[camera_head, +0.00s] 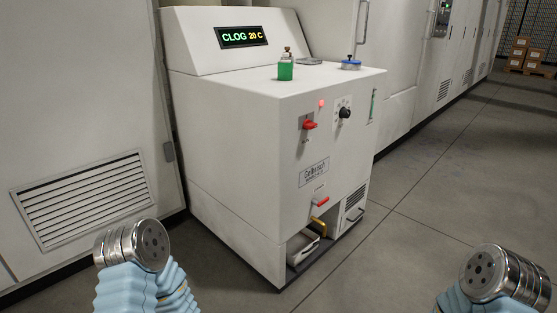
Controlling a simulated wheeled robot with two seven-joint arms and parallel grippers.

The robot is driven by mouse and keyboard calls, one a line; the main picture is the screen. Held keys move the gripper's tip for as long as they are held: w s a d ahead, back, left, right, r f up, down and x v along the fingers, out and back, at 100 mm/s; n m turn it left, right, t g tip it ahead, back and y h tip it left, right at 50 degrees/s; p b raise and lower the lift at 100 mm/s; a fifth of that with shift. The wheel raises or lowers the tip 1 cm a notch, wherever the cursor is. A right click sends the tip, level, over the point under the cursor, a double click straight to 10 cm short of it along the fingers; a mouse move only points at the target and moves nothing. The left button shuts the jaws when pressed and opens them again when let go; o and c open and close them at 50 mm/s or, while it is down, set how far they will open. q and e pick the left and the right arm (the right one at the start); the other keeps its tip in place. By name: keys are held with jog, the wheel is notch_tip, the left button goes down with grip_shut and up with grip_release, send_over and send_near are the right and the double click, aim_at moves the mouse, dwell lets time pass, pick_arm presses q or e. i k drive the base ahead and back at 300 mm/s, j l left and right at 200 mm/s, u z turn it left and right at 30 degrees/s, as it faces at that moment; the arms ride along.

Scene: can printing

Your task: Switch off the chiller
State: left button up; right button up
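The chiller (245,135) is a white floor-standing cabinet in the middle of the view. A second red handle (320,201) sits lower, under a name plate. Metal ends of my arms with light blue sleeves show at the lower left and lower right, well apart from the chiller. No gripper fingers are visible.
A green bottle (285,71) and a blue cap (351,64) are on the chiller's top. A yellow handle (319,227) and a low open recess are near its base. Grey floor (430,200) is clear at right. White cabinets line the back; boxes (526,50) stand far right.

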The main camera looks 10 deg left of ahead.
aim_at(308, 124)
jog(key=i+z, duration=0.2)
jog(key=i, duration=0.2)
jog(key=i+j+z, duration=0.2)
jog(key=i, duration=0.2)
jog(key=i+j+z, duration=0.15)
jog(key=i, duration=0.25)
